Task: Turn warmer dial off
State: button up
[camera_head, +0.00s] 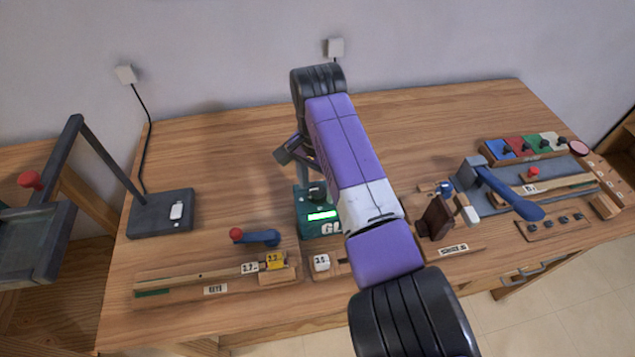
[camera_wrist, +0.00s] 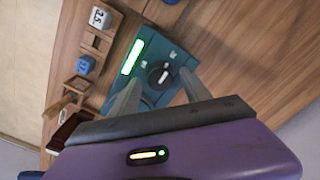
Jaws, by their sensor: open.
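The warmer is a teal box (camera_head: 322,228) on the table with a bright green lit strip. It also shows in the wrist view (camera_wrist: 152,57). Its round black dial (camera_wrist: 157,74) has a white pointer mark and sits beside the strip. My gripper (camera_wrist: 160,80) is open, with one grey finger on each side of the dial. I cannot tell whether either finger touches it. In the head view my purple arm reaches over the warmer and hides part of it. A dark part of the gripper (camera_head: 293,150) shows left of the arm.
A red-knobbed blue lever (camera_head: 256,237) stands left of the warmer near a wooden rail (camera_head: 200,283). A brown block (camera_head: 435,217) and a blue-handled lever (camera_head: 510,193) stand to the right. A grey lamp-like stand (camera_head: 160,213) is at left. The table's back is largely clear.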

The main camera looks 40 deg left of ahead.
jog(key=shift+c, duration=0.3)
grip_shut()
jog(key=shift+n, duration=0.3)
jog(key=n+p, duration=0.1)
jog(key=n, duration=0.1)
jog(key=shift+r+n, duration=0.1)
jog(key=shift+n, duration=0.3)
jog(key=n+p, duration=0.1)
jog(key=n, duration=0.9)
jog(key=shift+p, duration=0.35)
jog(key=n, duration=0.4)
jog(key=shift+n, duration=0.3)
